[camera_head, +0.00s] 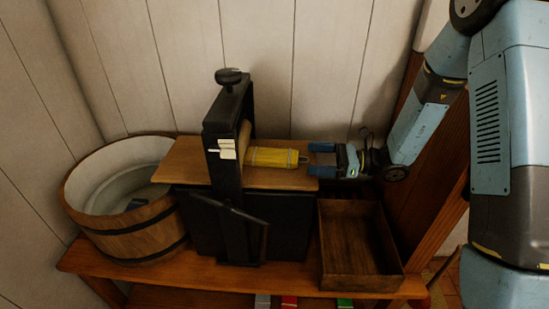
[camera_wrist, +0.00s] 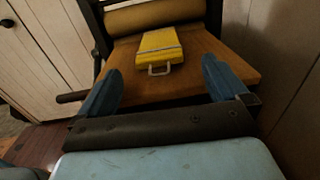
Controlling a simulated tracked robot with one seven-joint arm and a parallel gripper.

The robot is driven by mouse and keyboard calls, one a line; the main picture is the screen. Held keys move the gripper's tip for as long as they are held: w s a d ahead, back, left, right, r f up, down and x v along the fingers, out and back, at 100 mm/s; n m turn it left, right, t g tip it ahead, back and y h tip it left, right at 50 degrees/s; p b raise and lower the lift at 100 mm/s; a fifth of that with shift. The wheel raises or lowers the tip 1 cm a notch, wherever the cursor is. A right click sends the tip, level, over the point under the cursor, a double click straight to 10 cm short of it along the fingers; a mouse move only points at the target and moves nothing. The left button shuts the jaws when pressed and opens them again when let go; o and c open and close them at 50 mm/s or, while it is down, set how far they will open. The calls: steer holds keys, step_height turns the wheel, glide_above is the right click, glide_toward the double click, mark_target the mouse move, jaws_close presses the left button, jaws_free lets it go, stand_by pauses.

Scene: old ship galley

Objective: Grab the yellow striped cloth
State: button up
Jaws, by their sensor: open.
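The yellow striped cloth (camera_head: 272,157) lies on the wooden board of a black press, its left end close to the press roller. In the wrist view the cloth (camera_wrist: 161,46) is a flat yellow bundle with a pale stripe and a small light loop at its near end. My gripper (camera_head: 322,159) is at the right end of the board, just right of the cloth and apart from it. In the wrist view the two blue fingers are spread wide, with the cloth ahead between their lines and nothing held. The cloth's far end is near the roller.
The black press frame (camera_head: 222,145) with its top knob stands over the board (camera_head: 190,165). A wooden tub (camera_head: 138,215) stands at the left and an empty wooden tray (camera_head: 355,245) at the front right of the shelf. A plank wall is close behind.

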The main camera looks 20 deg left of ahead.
mark_target(296, 157)
steer(key=shift+s+a, duration=0.25)
steer(key=shift+a, duration=1.1)
steer(key=shift+s+a, duration=0.2)
steer(key=shift+a, duration=1.1)
steer(key=c, duration=1.2)
steer(key=shift+o, duration=0.2)
steer(key=shift+r, duration=0.1)
